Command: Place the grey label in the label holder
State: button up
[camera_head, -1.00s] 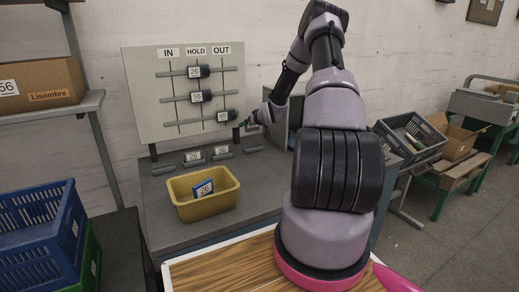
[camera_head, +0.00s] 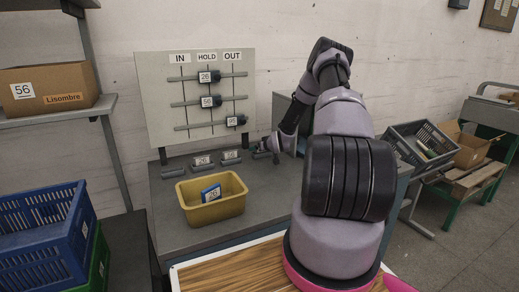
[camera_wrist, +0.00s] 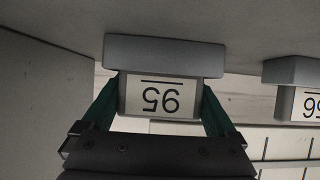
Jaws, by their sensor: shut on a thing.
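My gripper (camera_wrist: 162,92) is shut on the grey label (camera_wrist: 160,99), with one green finger at each side edge. The label's white face reads 95, upside down in the wrist view. Its far edge meets the grey label holder (camera_wrist: 165,55); I cannot tell whether it is seated in the slot. In the head view my gripper (camera_head: 270,147) is low over the desk at the rightmost holder (camera_head: 260,153); the label is too small to make out there. The neighbouring holder (camera_wrist: 294,71) bears a label reading 56.
A yellow bin (camera_head: 212,211) with a blue-backed card stands in front on the desk. Behind is the IN/HOLD/OUT board (camera_head: 160,110) with sliders. Blue crate (camera_head: 45,235) at left; grey crate (camera_head: 420,145) at right.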

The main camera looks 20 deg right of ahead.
jog(key=shift+f, duration=0.2)
jog(key=o, duration=1)
jog(key=shift+r, duration=0.2)
jog(key=v, duration=1.2)
jog(key=s+a+r+m+g+h, duration=0.1)
jog(key=s+a+r, duration=0.25)
jog(key=r, duration=0.55)
jog(key=s+a+r+g, duration=0.25)
jog(key=s+r, duration=0.25)
jog(key=r, duration=0.4)
jog(key=s+a+r+m+h, duration=0.1)
jog(key=s+a+r, duration=0.3)
jog(key=r, duration=0.5)
jog(key=s+a+r+m+y, duration=0.1)
jog(key=s+a+r, duration=0.2)
jog(key=s, duration=0.5)
jog(key=s+a+r+g+y, duration=0.1)
jog(key=s+a+r, duration=0.2)
jog(key=s, duration=0.6)
jog(key=s+a+r+m+y, duration=0.1)
jog(key=s+a+r, duration=0.3)
jog(key=s, duration=0.5)
jog(key=shift+s+a+m+g+y, duration=0.15)
jog(key=shift+a+m+g+y, duration=0.2)
jog(key=shift+a, duration=0.75)
